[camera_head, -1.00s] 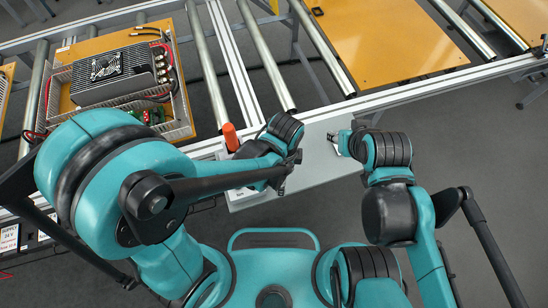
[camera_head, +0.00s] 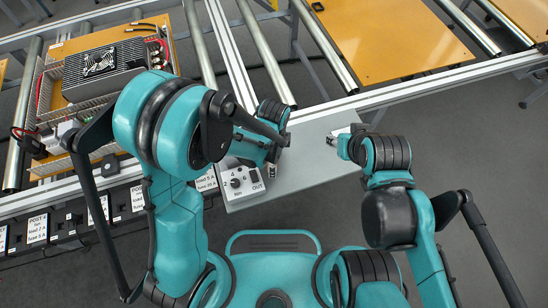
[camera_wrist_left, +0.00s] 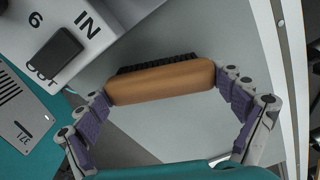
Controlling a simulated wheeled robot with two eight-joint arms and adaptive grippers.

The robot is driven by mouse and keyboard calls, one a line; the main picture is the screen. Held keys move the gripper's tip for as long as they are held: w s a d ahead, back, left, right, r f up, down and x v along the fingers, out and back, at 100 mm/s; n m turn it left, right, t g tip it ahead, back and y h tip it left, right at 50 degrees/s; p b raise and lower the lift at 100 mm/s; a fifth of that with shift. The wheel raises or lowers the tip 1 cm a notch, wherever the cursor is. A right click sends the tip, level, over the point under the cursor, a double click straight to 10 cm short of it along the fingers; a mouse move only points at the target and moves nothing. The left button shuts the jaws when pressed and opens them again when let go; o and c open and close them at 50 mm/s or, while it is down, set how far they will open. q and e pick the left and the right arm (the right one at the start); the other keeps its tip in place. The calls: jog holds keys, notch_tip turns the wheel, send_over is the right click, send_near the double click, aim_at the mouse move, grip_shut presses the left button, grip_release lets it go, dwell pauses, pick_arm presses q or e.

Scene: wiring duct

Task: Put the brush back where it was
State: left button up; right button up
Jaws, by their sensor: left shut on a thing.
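The brush (camera_wrist_left: 165,80), with a tan wooden back and dark bristles, shows in the left wrist view between the two purple-padded fingers of my left gripper (camera_wrist_left: 165,115). The fingers are shut on its two ends. Its bristles face away from my palm, and grey panel lies behind it. I cannot tell whether they touch. In the head view my left gripper (camera_head: 276,166) is over the grey shelf (camera_head: 310,160), and the brush is hidden by the arm. My right gripper (camera_head: 334,141) is over the shelf's right part; its jaw opening is too small to judge.
A wiring unit with a fan (camera_head: 105,70) sits on the roller conveyor at the left. An orange board (camera_head: 390,40) lies at the upper right.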

pick_arm(q)
jog(key=shift+f, duration=0.1)
jog(key=o, duration=0.9)
